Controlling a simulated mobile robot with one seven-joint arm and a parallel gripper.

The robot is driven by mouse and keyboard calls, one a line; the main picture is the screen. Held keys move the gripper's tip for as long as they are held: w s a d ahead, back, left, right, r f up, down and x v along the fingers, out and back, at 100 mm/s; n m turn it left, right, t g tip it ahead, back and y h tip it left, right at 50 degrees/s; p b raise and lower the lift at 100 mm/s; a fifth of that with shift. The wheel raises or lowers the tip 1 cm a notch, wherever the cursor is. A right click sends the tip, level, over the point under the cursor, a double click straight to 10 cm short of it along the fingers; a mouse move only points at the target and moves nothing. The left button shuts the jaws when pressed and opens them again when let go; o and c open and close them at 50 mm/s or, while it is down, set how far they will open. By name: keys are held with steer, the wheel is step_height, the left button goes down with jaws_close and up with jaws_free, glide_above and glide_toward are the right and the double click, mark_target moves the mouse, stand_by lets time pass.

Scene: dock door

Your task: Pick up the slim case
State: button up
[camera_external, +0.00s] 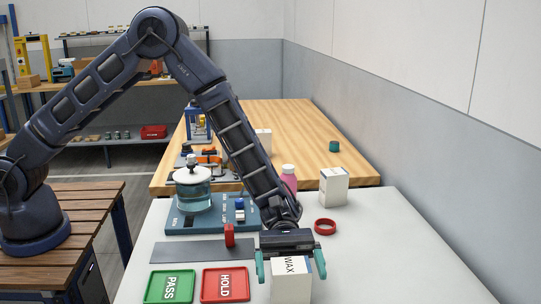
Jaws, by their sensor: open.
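No label in view reads "slim case", and I cannot tell for certain which thing it is. A white box marked WAX (291,285) stands at the front of the light grey table (384,262). My gripper (290,266) points down over this box, with one teal fingertip at each side of its upper part. The gripper is open, and I cannot tell whether either finger touches the box. The gripper body hides the box's top. Another white box (333,188) stands farther back on the right.
A red ring (325,227) and a pink bottle (288,179) are behind my gripper. A green PASS tray (171,286) and a red HOLD tray (226,284) lie to the left. A glass jar (193,192) stands on a blue base. The table's right side is clear.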

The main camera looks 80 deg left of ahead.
steer(key=shift+d, duration=0.7)
steer(key=c, duration=1.2)
step_height(320, 180, up, 20)
steer(key=shift+r, duration=0.1)
